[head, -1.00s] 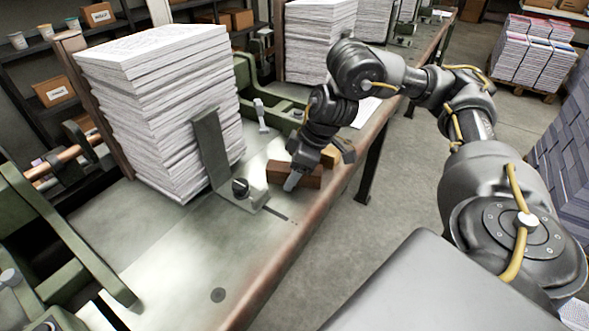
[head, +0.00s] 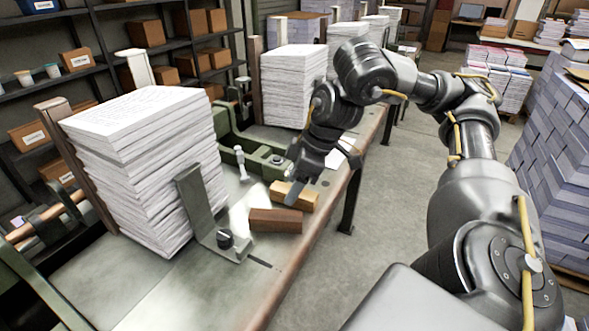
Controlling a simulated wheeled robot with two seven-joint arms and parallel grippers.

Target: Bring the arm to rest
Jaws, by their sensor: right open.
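My right arm comes in from the right and reaches over the work table (head: 215,285). My right gripper (head: 293,185) is open and points down, near the table's right edge. A tan block (head: 294,195) lies at its fingertips in the picture; I cannot tell whether they touch. A dark brown block (head: 275,220) lies just in front of the tan one, apart from the fingers. My left gripper is not in view.
A tall stack of printed sheets (head: 150,165) stands on the table at left, against a green metal bracket (head: 200,205). Another paper stack (head: 292,85) stands farther back. Shelves with boxes line the left wall. The floor (head: 395,190) right of the table is clear.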

